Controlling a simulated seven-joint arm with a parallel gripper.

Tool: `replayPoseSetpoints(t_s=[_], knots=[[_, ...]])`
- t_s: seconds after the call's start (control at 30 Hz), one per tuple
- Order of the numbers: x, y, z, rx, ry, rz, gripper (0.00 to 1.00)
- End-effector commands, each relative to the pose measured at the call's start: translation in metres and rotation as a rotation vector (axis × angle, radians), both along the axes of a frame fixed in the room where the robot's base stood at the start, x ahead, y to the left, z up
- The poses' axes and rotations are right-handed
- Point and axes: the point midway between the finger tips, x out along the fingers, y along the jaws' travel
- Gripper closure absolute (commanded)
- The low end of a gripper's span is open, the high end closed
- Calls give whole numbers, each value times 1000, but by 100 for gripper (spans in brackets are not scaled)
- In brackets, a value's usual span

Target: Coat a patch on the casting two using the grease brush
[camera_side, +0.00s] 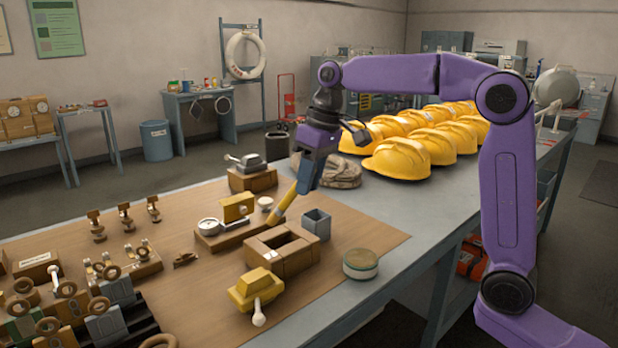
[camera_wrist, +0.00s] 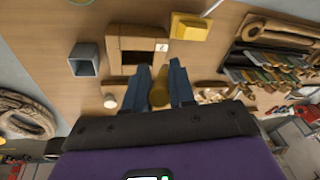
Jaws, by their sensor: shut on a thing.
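My gripper (camera_side: 304,188) points down over the brown work mat, shut on the grease brush (camera_side: 283,208), a slim yellow tool slanting down to the left. In the wrist view my gripper (camera_wrist: 160,78) shows two dark blue fingers with the yellow-brown brush (camera_wrist: 159,96) between them. The brush tip is near the wooden box; I cannot tell if it touches anything. A yellow casting (camera_side: 256,290) with a white-knobbed handle lies in front, also in the wrist view (camera_wrist: 190,27). Another yellow block (camera_side: 237,207) sits beside a dial gauge. I cannot tell which is casting two.
An open wooden box (camera_side: 297,264), a grey square cup (camera_side: 317,226) and a round tin (camera_side: 361,266) stand close by. Yellow helmets (camera_side: 397,158) line the back right. Brass fittings and rings crowd the left. The mat's front right is clear.

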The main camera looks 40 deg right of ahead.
Motion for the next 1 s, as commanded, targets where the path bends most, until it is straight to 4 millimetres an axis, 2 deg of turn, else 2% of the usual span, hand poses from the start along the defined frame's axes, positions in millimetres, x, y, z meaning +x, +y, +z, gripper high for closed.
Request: replayPoseSetpoints(t_s=[0.77, 1.0], knots=[[-1, 0, -72, 0, 4, 1, 100], [0, -21, -76, 1, 1, -3, 100]])
